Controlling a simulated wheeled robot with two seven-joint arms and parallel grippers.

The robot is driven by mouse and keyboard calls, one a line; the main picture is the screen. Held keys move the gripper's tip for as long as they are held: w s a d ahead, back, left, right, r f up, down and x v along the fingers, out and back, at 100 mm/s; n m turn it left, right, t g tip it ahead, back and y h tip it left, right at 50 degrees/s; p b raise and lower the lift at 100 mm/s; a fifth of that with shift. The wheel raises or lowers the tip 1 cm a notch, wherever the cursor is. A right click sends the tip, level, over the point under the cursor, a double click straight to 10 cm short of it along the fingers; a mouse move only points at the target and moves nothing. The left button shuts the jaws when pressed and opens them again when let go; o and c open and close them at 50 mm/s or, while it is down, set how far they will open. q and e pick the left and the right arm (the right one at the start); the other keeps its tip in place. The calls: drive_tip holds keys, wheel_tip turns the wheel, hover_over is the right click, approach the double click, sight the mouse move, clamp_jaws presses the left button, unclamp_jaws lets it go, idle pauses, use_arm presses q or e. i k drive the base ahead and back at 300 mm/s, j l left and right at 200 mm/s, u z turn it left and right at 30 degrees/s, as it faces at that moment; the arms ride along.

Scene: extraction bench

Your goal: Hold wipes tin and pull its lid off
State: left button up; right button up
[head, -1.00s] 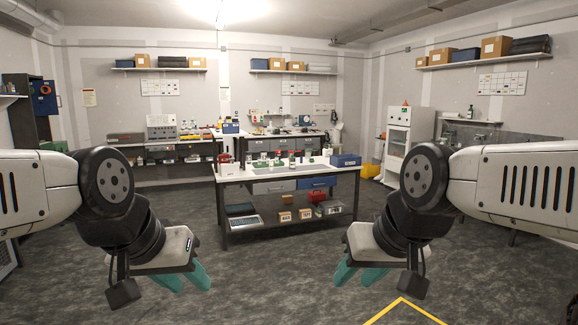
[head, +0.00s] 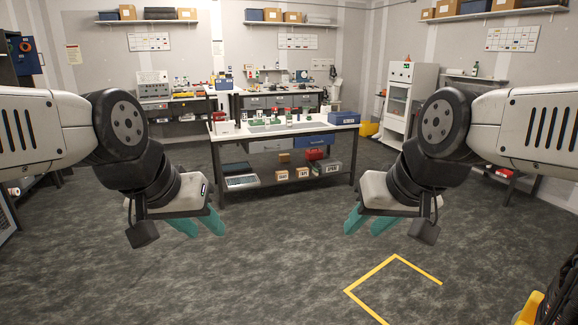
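I cannot make out the wipes tin or its lid for certain. Several small items, too small to identify, stand on the white-topped bench (head: 345,119) in the middle of the room. My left gripper (head: 199,225) hangs in front of and below the bench at the left, with its teal fingers apart and nothing between them. My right gripper (head: 369,222) hangs likewise at the right, its teal fingers apart and empty. Both are well short of the bench and touch nothing.
A blue bin (head: 343,118) sits at the bench's right end. A yellow floor marking (head: 372,277) lies in front. A yellow-and-black object (head: 545,300) stands at the lower right. The floor before the bench is clear.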

sight(288, 119)
drive_tip(key=i+z, duration=0.4)
drive_tip(key=i, duration=1.8)
drive_tip(key=i+l, duration=0.1)
drive_tip(key=i, duration=2.3)
drive_tip(key=i+u, duration=0.2)
drive_tip(key=i, duration=0.25)
drive_tip(key=i+l+u, duration=0.25)
drive_tip(key=i, duration=0.2)
drive_tip(key=i+l+u, duration=0.2)
drive_tip(key=i, duration=0.2)
drive_tip(key=i+l+u, duration=1)
